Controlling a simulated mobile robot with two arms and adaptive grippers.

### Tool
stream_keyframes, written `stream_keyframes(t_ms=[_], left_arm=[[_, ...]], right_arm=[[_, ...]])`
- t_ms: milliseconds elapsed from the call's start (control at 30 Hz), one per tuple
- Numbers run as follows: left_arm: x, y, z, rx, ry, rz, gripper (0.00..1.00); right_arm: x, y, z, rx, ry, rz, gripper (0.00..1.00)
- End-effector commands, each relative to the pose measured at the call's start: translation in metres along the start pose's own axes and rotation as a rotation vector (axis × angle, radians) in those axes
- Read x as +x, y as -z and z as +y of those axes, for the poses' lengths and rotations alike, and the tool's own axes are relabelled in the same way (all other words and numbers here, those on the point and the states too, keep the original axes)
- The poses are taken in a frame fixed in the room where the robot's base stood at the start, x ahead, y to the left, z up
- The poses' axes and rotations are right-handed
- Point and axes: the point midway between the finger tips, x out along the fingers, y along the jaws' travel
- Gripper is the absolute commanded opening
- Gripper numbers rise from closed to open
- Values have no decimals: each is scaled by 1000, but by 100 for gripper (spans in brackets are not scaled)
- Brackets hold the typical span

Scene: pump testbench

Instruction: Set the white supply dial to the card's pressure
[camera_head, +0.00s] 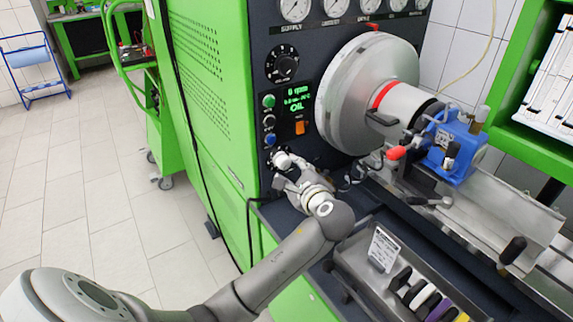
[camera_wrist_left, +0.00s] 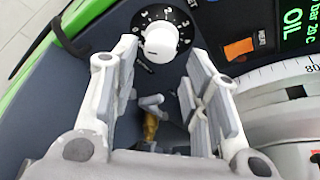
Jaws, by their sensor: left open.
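The white supply dial (camera_wrist_left: 161,41) shows in the left wrist view as a white knob on a round black scale with white numbers. The head view shows its white knob (camera_head: 281,160) low on the dark panel, partly covered by my gripper. My left gripper (camera_wrist_left: 160,52) is open. Its two fingers point at the panel, with the knob at or just beyond their tips, and I see no clear contact. The gripper also shows in the head view (camera_head: 287,175). The white card (camera_head: 383,249) stands upright in the grey tray; its print is too small to read.
Above are a black dial (camera_head: 286,64), coloured buttons, an orange switch (camera_head: 300,128) and a green-lettered display (camera_head: 298,100). The large grey disc (camera_head: 345,95) and blue pump (camera_head: 455,147) stand to the right. A brass fitting (camera_wrist_left: 150,125) shows between my fingers.

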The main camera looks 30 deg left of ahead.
Motion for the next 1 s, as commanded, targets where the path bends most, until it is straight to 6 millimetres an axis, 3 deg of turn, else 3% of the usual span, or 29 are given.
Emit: stream_keyframes(t_ms=[100, 300, 700, 933, 1000], left_arm=[[23, -1, 0, 2, -1, -2, 42], [48, 0, 0, 0, 0, -1, 42], [56, 0, 1, -1, -1, 1, 42], [56, 0, 1, -1, -1, 1, 13], [56, 0, 1, -1, -1, 1, 9]], right_arm=[[-3, 0, 0, 1, 0, 0, 40], [-4, 1, 0, 1, 0, 0, 40], [-5, 1, 0, 2, -1, 0, 40], [-5, 1, 1, 2, -1, 0, 40], [-5, 1, 1, 2, -1, 0, 40]])
